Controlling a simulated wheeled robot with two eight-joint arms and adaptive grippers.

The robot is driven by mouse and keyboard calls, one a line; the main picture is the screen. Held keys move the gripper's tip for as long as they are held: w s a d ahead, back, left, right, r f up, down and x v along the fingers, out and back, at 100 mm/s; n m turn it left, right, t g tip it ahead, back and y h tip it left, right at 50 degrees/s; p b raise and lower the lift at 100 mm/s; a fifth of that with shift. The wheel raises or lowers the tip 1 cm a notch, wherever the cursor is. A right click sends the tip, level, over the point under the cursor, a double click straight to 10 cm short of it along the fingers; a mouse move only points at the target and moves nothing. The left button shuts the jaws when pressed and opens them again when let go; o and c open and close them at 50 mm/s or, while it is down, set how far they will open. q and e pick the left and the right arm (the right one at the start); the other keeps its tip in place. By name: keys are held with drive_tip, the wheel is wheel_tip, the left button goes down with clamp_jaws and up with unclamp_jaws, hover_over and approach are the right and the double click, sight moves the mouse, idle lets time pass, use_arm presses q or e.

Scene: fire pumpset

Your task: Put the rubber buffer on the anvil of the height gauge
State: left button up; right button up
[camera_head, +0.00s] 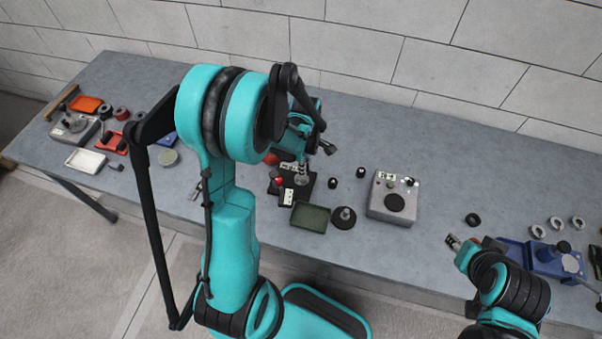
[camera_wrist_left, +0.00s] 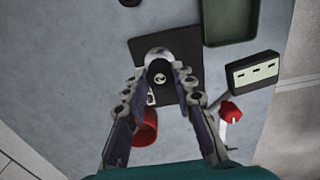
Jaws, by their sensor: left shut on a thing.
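The height gauge stands mid-table, partly hidden by my left arm; its black base (camera_head: 309,188) and a small readout box (camera_head: 288,196) show. In the left wrist view the black base plate (camera_wrist_left: 150,45) lies below my left gripper (camera_wrist_left: 160,73), with the readout box (camera_wrist_left: 254,72) to the right. My left gripper (camera_head: 302,176) is shut on a small dark round piece with a shiny centre (camera_wrist_left: 160,79), apparently the rubber buffer. A pale round disc, likely the anvil (camera_wrist_left: 158,55), shows just beyond it; I cannot tell whether they touch. My right gripper (camera_head: 453,241) is far right, its jaws unclear.
A green tray (camera_head: 310,217) and a black disc with a metal stud (camera_head: 344,217) stand in front of the gauge. Two small black cylinders (camera_head: 361,171) and a grey instrument (camera_head: 393,198) are to the right. A blue vise-like device (camera_head: 545,260) stands far right.

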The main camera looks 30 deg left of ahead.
use_arm(q)
drive_tip(key=shift+a+f, duration=0.4)
drive_tip(key=shift+a, duration=0.15)
wheel_tip(320, 180, down, 3)
drive_tip(key=shift+f+b, duration=0.2)
drive_tip(key=shift+b, duration=0.5)
drive_tip(key=shift+f, duration=0.2)
drive_tip(key=shift+f, duration=0.15)
drive_tip(key=o, duration=0.9)
